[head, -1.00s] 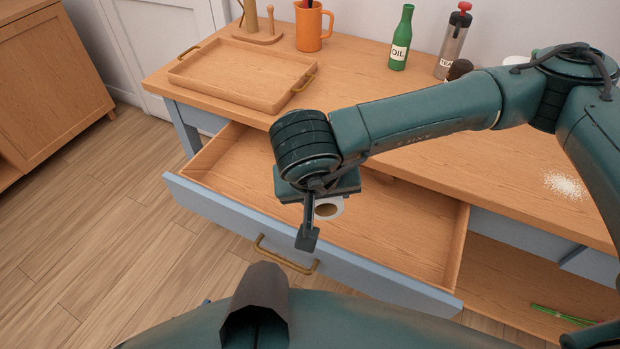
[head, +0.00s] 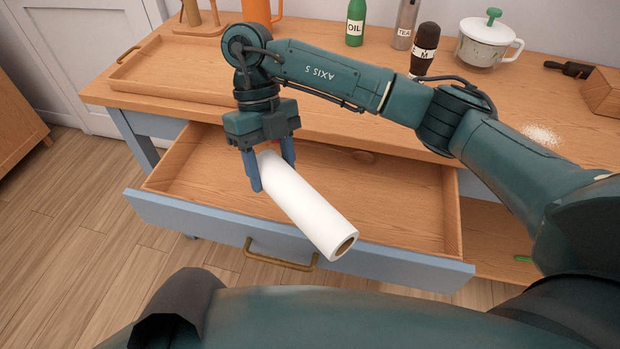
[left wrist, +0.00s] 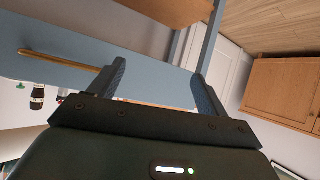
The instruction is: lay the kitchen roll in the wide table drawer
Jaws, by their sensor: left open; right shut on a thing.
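The kitchen roll (head: 307,208) is a white cylinder with a brown core. My right gripper (head: 272,172) is shut around it towards its far end. The roll lies slantwise in the head view over the open wide drawer (head: 185,205), its near end overlapping the drawer's blue front. I cannot tell how high above the drawer it is. The drawer has a wooden inside and a brass handle (head: 280,262). My left gripper (left wrist: 160,85) is open and empty in the left wrist view, with a blue panel and brass handle (left wrist: 60,60) beyond its fingers.
A wooden tray (head: 170,75) stands on the tabletop at left. An oil bottle (head: 355,25), a dark mill (head: 424,50) and a lidded pot (head: 485,45) stand along the back. White grains (head: 540,135) lie at right. The drawer's right part looks clear.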

